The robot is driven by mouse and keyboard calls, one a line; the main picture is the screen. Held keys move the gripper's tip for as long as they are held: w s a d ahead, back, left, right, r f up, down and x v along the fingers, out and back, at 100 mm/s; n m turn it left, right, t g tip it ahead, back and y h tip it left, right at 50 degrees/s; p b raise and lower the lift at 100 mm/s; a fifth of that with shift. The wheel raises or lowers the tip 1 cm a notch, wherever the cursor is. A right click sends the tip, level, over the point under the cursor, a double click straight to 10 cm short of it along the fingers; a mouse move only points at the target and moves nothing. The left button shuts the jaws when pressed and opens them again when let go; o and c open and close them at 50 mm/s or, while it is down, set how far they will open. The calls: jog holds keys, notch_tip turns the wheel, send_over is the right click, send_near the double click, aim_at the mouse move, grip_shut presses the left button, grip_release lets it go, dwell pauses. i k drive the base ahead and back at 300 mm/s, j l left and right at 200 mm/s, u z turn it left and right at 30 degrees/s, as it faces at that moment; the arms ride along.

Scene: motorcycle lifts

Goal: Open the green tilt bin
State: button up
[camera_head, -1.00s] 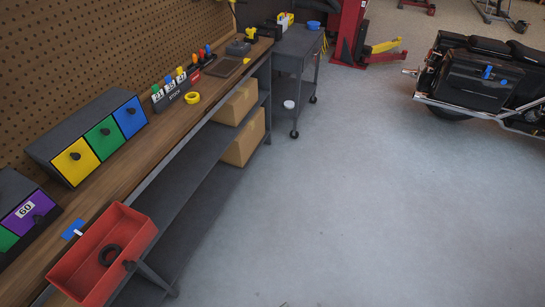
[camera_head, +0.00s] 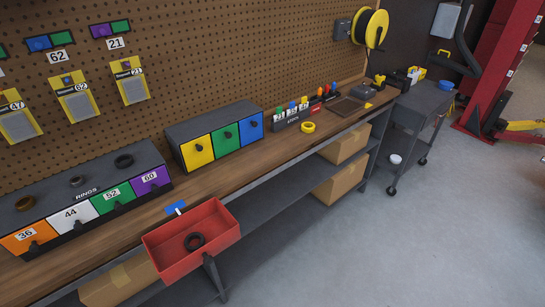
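A grey cabinet (camera_head: 205,123) on the workbench has three tilt bins side by side with dark knobs. The green tilt bin (camera_head: 220,142) is the middle one, between the yellow bin (camera_head: 198,155) and the blue bin (camera_head: 246,124). Its front looks shut and flush with its neighbours. A second green front, marked 52 (camera_head: 107,204), is on the separate grey RINGS unit (camera_head: 80,190) at the left. My gripper is not in view.
A red tray (camera_head: 170,268) with a dark ring (camera_head: 195,242) inside sticks out at the bench's front edge. A yellow tape roll (camera_head: 308,127) and a STOCK rack (camera_head: 290,123) sit right of the cabinet. Floor (camera_head: 380,240) at right is clear.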

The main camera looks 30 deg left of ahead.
aim_at(225, 141)
jog(key=u, duration=1.25)
